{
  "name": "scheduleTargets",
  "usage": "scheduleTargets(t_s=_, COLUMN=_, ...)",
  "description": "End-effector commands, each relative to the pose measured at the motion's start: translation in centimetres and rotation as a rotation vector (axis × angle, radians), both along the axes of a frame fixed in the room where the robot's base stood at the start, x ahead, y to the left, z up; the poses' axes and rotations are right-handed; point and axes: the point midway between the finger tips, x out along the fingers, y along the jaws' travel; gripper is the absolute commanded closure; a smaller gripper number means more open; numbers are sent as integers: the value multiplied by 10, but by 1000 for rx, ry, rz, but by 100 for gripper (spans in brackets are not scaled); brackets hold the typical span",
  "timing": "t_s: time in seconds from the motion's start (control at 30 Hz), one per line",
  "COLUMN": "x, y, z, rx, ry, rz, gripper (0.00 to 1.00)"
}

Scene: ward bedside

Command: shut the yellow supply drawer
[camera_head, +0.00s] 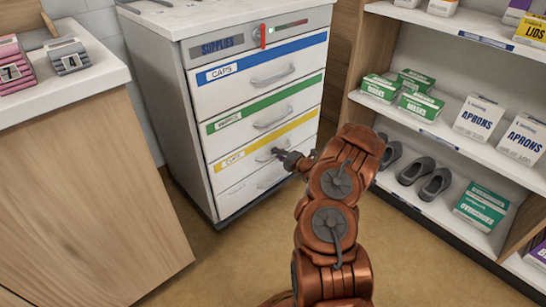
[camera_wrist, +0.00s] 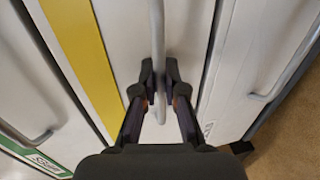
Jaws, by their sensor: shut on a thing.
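The supply cabinet (camera_head: 175,110) stands left of centre in the head view. Its yellow supply drawer (camera_head: 226,176) is the third one down, with a yellow band across its front. From these views I cannot tell clearly how far it stands out from its neighbours. My gripper (camera_head: 279,153) is at this drawer's handle. In the wrist view the fingers of my gripper (camera_wrist: 160,82) are on both sides of the pale bar handle (camera_wrist: 157,28) and shut on it. The yellow band (camera_wrist: 84,52) lies just left of them. In the head view my gripper partly hides the handle.
The blue drawer (camera_head: 290,91) and green drawer (camera_head: 300,104) are above; a white drawer (camera_head: 232,199) is below. A wooden counter (camera_head: 75,190) is at left. A shelf (camera_head: 450,140) with boxes and shoes is at right. Bare floor (camera_head: 235,265) lies in front.

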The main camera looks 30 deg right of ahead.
Motion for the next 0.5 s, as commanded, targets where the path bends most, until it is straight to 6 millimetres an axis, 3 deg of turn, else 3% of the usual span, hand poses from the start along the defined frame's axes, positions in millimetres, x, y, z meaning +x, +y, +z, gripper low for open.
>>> scheduleTargets(t_s=0.33, x=2, y=-7, z=1, rx=-2, ry=-2, rz=-11, gripper=100)
scheduleTargets(t_s=0.37, x=2, y=-7, z=1, rx=-2, ry=-2, rz=-11, gripper=87)
scheduleTargets(t_s=0.5, x=2, y=-6, z=1, rx=-2, ry=-2, rz=-10, gripper=78)
